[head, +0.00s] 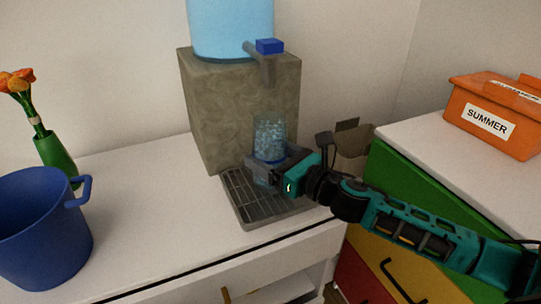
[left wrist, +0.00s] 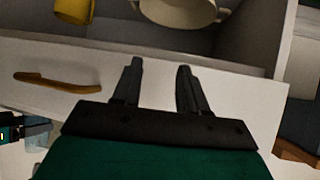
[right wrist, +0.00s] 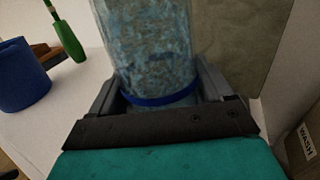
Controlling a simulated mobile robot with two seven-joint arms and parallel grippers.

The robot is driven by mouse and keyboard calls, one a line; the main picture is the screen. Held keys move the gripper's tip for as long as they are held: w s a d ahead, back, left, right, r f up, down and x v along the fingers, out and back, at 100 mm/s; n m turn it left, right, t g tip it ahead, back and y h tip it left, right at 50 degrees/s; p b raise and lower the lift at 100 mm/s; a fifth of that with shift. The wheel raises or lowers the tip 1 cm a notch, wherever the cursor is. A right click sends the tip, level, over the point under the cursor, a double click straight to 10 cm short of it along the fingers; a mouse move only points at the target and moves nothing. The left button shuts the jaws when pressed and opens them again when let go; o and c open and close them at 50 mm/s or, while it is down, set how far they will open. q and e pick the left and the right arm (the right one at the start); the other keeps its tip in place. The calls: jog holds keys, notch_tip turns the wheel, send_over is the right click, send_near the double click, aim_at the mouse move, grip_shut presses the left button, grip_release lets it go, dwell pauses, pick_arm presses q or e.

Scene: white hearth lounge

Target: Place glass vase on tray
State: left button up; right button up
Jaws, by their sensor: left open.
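The glass vase (head: 269,137) is clear, speckled pale blue, with a blue band low on it. It stands upright over the dark grated tray (head: 246,203) in front of the stone water dispenser. Whether its base touches the grate is hard to tell. My right gripper (head: 268,170) reaches in from the right, shut around the vase's lower part. In the right wrist view the vase (right wrist: 150,45) sits between the fingers, which appear to touch both sides. My left gripper (left wrist: 159,65) is open and empty in front of a white drawer; it is not in the head view.
The dispenser (head: 232,105) has a blue-capped tap above the vase. A blue bucket (head: 42,235) and a green flower vase (head: 56,157) stand at left. An orange box (head: 495,115) sits on the right cabinet. An open drawer holds a yellow cup (left wrist: 74,10) and pale pot (left wrist: 178,14).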

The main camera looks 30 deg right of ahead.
jog(key=o, duration=0.4)
jog(key=shift+c, duration=0.2)
jog(key=shift+r, duration=0.2)
jog(key=shift+s+d+f, duration=0.1)
jog(key=shift+s+f, duration=0.1)
jog(key=shift+s, duration=0.05)
jog(key=v, duration=0.9)
jog(key=shift+s, duration=0.15)
jog(key=shift+v, duration=1.15)
jog(key=shift+d+r, duration=0.1)
